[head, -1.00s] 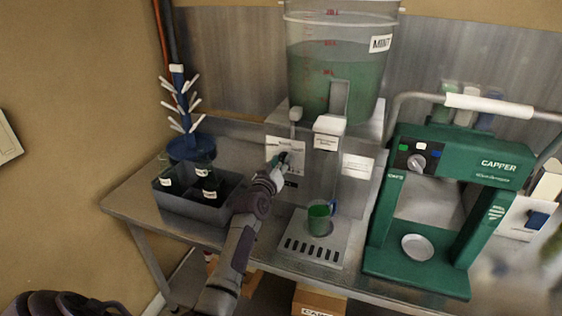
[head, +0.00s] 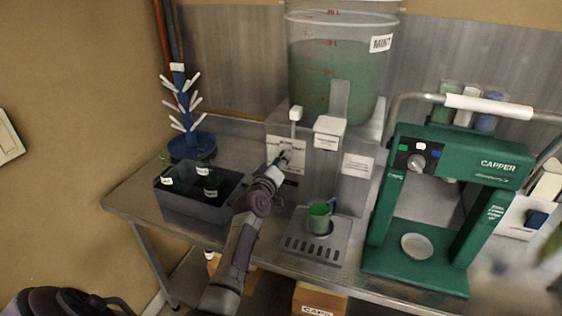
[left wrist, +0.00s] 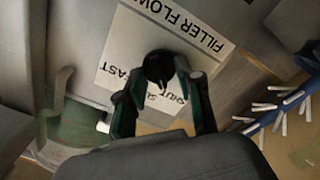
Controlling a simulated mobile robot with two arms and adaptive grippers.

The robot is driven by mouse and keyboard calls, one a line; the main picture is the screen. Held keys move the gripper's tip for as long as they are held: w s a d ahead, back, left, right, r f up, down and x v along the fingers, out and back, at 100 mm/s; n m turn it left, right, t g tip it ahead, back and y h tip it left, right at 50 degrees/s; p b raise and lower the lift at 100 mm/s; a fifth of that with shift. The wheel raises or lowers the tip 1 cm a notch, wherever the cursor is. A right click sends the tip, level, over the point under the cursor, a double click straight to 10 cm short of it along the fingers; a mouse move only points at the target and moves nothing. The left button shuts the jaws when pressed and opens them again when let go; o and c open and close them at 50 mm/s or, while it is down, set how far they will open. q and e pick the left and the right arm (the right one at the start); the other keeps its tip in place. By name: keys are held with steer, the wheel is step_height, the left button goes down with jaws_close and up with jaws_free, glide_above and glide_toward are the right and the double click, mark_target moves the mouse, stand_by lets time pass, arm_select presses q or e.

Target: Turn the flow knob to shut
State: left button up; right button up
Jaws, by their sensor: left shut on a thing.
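The flow knob is a small black knob (left wrist: 158,66) on a white plate (left wrist: 150,60) lettered FILLER FLOW, with SHUT and FAST readable in the left wrist view. In the head view the plate (head: 292,168) is on the front of the filler, under the bucket of green liquid marked MINT (head: 335,70). My left gripper (head: 281,162) is at the plate and mostly hides the knob there. In the left wrist view its green-black fingers (left wrist: 162,90) stand on either side of the knob, shut on it. I cannot tell which mark the knob points to.
A green mug (head: 319,218) stands on the drip tray (head: 303,250) below the filler. A grey divided bin (head: 190,203) and a blue drying rack (head: 183,110) are at the left. A green capper (head: 478,165) stands at the right.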

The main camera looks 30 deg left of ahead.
arm_select(q)
steer(key=o, duration=1.1)
steer(key=shift+o, duration=0.2)
steer(key=v, duration=1.2)
steer(key=shift+d, duration=0.1)
